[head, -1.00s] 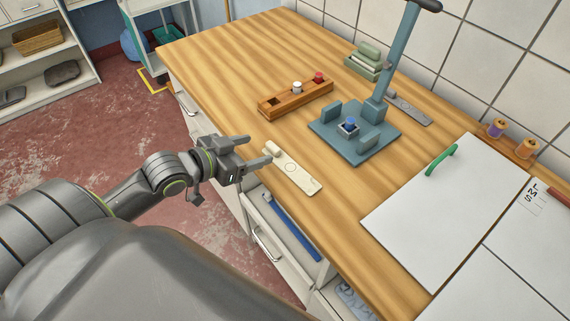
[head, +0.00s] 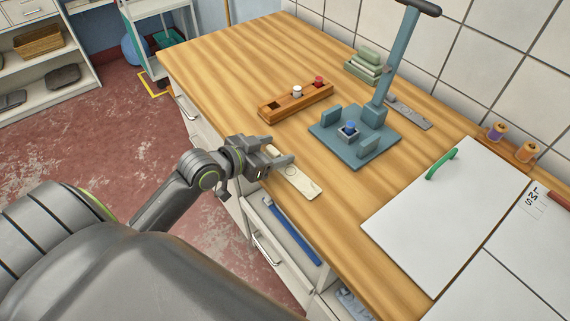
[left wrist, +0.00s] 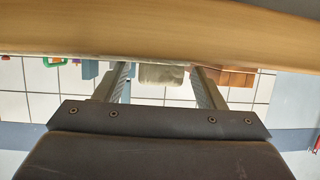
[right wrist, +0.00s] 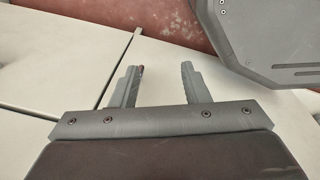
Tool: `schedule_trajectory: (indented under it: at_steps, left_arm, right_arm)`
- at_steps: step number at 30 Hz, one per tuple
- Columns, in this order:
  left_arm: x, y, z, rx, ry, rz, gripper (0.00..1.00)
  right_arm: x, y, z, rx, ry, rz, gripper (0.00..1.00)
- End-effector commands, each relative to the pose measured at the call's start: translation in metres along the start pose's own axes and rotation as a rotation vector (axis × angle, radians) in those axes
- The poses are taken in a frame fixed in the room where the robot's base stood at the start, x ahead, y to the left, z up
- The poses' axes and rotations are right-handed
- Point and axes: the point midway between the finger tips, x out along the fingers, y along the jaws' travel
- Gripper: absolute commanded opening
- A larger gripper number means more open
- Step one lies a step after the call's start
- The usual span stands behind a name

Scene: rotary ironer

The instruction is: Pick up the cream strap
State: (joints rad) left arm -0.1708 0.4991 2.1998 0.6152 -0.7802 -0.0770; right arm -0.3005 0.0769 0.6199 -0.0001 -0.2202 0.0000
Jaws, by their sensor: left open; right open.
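The cream strap (head: 303,184) lies flat on the wooden workbench near its front edge in the head view. My left gripper (head: 284,153) is open at the strap's far end and partly covers that end. In the left wrist view, the strap's pale end (left wrist: 161,75) shows between the two open fingers, and I cannot tell whether they touch it. My right gripper (right wrist: 158,82) is open and empty in the right wrist view, in front of pale cabinet panels. It is not in the head view.
A wooden block with sockets (head: 296,99) and a blue-grey press (head: 353,136) stand behind the strap. A white board (head: 440,215) with a green handle lies to the right. An open drawer (head: 280,235) is below the bench edge.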

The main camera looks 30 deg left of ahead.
Motion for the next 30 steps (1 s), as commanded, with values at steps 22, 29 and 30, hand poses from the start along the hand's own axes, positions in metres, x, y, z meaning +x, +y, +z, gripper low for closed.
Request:
schedule_trajectory:
  at_steps: [22,29,30]
  left_arm:
    - [-0.003,0.000,-0.006,0.003,0.001,0.000,0.16]
    - [-0.019,0.000,-0.048,0.009,0.005,0.000,0.16]
    - [-0.023,0.000,-0.055,0.009,0.004,0.000,0.16]
  right_arm:
    - [-0.001,0.004,0.000,-0.002,0.000,0.004,0.42]
    - [-0.009,0.004,-0.001,-0.002,0.000,0.004,0.42]
    - [-0.010,0.004,-0.001,-0.002,0.000,0.004,0.42]
